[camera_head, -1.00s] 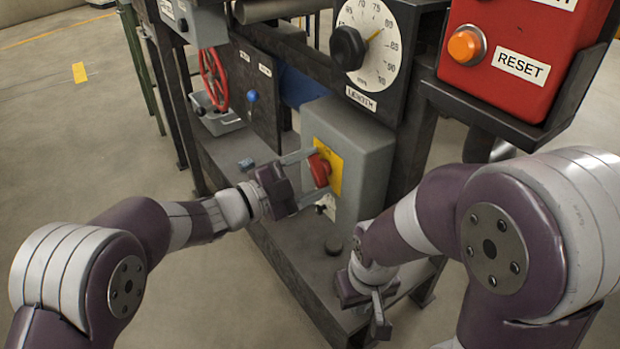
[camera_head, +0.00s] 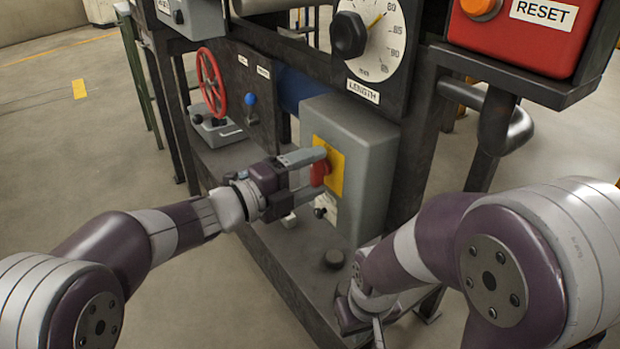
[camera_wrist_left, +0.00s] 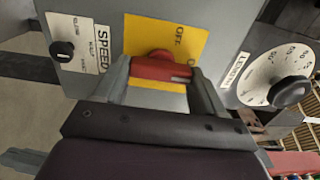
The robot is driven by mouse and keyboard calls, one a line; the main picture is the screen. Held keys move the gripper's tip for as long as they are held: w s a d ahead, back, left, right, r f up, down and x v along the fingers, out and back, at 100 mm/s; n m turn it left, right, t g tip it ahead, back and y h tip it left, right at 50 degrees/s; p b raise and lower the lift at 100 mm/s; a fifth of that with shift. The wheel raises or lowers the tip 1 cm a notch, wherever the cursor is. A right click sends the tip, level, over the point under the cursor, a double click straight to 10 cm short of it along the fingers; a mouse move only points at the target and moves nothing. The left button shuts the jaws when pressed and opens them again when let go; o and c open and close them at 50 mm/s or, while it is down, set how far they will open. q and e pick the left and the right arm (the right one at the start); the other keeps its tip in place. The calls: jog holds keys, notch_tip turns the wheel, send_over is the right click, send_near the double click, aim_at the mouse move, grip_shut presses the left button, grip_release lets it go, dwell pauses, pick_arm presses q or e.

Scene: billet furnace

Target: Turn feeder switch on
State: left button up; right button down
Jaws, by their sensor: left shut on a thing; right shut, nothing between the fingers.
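The feeder switch is a red rotary handle (camera_head: 320,172) on a yellow plate (camera_head: 335,160), on the front of a grey box (camera_head: 372,165). In the left wrist view the red handle (camera_wrist_left: 160,70) lies between the fingers, across the yellow plate (camera_wrist_left: 190,40) with "OFF" lettering. My left gripper (camera_head: 318,174) is shut on the handle, one finger above it and one below. The fingers hide part of the plate. My right gripper (camera_head: 378,335) is low, in front of the bench, shut and empty, partly cut off by the frame's bottom edge.
A "LENGTH" dial (camera_head: 350,35) is above the box, and a red RESET box (camera_head: 530,30) is at upper right. A small black SPEED knob (camera_wrist_left: 62,48) is beside the switch. A red handwheel (camera_head: 212,85) and blue knob (camera_head: 251,99) stand further left.

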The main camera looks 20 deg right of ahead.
pick_arm(q)
jog(key=shift+f, duration=0.1)
dwell(0.4)
jog(key=o, duration=1)
jog(key=shift+o, duration=0.2)
jog(key=shift+a, duration=0.1)
jog(key=p+v, duration=0.4)
jog(key=v, duration=0.8)
jog(key=shift+a+p, duration=0.25)
jog(key=shift+p, duration=0.1)
jog(key=shift+s, duration=0.15)
